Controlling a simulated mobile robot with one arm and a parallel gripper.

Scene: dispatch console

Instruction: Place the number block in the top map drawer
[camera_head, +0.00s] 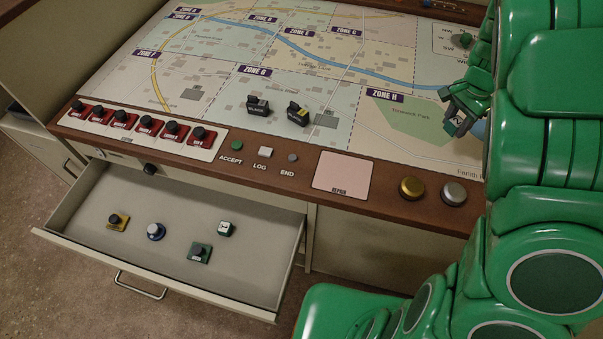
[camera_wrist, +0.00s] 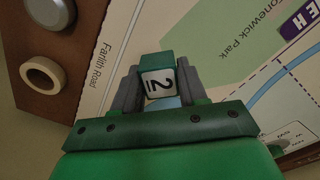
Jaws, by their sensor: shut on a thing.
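In the wrist view the block sits between the two grey fingers. In the head view the block (camera_head: 457,121) shows at the fingertips, over the map near the ZONE H label. I cannot tell how high it is held. The top map drawer (camera_head: 85,237) is pulled open below the console's left side.
Two black pieces (camera_head: 257,106) (camera_head: 297,114) stand on the map.

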